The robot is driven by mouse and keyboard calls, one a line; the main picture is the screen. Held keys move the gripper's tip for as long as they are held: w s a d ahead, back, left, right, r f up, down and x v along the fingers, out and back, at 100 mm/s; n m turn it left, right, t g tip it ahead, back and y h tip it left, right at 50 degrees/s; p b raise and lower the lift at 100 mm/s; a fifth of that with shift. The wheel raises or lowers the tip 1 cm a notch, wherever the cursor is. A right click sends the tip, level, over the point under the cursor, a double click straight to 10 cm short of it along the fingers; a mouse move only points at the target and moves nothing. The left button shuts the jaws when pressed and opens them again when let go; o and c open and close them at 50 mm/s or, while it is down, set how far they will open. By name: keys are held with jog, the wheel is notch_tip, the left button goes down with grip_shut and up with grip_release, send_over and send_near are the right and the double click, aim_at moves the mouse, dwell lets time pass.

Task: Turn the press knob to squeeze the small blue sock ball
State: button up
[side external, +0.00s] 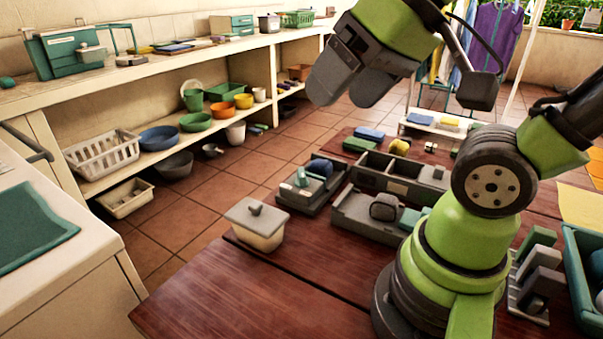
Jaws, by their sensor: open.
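The press (289,197) is a low dark grey unit on the wooden table, left of the compartment trays. A teal part that looks like its knob (301,178) stands on its near left side. The small blue sock ball (320,168) sits at the press's far end, beside the knob; its lower part is hidden, so I cannot tell how it rests. My gripper (343,92) is high above the table, up and right of the press in the picture. It is open, with nothing seen between its grey fingers, and is clear of the press and the ball.
A lidded cream box (258,236) stands left of the press. A grey divided tray (375,180) and a second grey tray (352,226) lie to the right. A yellow ball (399,146) is behind them. The front left of the table is clear.

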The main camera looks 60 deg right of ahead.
jog(key=w+d+f+n+g+h, duration=0.1)
jog(key=w+d+n+g, duration=0.2)
jog(key=w, duration=0.5)
jog(key=n+g, duration=0.4)
jog(key=n, duration=0.4)
send_near(302, 172)
jog(key=shift+h, duration=0.3)
jog(key=f, duration=1)
jog(key=shift+a, duration=0.2)
jog(key=c, duration=0.9)
